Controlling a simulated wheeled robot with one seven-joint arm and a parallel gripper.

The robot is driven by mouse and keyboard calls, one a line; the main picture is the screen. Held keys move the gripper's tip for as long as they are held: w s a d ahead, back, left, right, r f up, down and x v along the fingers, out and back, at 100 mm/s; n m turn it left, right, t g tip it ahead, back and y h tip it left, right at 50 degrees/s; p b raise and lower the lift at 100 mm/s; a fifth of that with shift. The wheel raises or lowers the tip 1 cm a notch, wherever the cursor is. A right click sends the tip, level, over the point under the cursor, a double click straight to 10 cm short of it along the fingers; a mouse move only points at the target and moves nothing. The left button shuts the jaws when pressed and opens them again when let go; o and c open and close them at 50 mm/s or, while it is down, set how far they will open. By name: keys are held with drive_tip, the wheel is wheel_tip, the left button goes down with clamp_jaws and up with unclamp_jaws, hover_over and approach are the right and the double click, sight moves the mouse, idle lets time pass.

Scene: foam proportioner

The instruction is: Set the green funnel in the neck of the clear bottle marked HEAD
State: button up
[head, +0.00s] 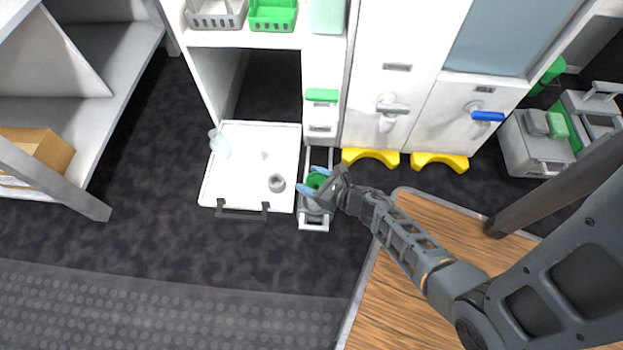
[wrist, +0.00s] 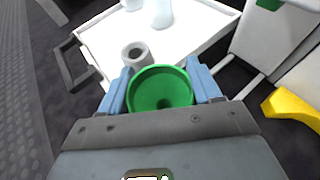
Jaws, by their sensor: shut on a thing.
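The green funnel (head: 316,179) is between the blue fingers of my gripper (head: 319,184), above the narrow pulled-out drawer. In the wrist view the funnel (wrist: 160,90) shows its round mouth toward the camera, with a blue finger of my gripper (wrist: 160,84) on each side. My gripper is shut on it. A clear bottle (head: 219,144) stands at the left of the lowered white flap, apart from the funnel. A smaller pale, clear item (head: 264,155) is near the flap's middle. No HEAD mark is readable, so I cannot tell which item carries it.
The lowered white flap (head: 231,185) has a dark handle and carries a grey ring-shaped piece (head: 276,183). The open narrow drawer (head: 314,223) is beside it. Yellow floor pieces (head: 370,157) and a wooden top (head: 440,220) lie to the right. Dark floor in front is clear.

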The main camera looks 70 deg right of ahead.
drive_tip(key=shift+f, duration=0.55)
drive_tip(key=o, duration=0.7)
drive_tip(key=shift+o, duration=0.2)
drive_tip(key=p+v, duration=0.1)
drive_tip(key=v, duration=1)
idle(0.7)
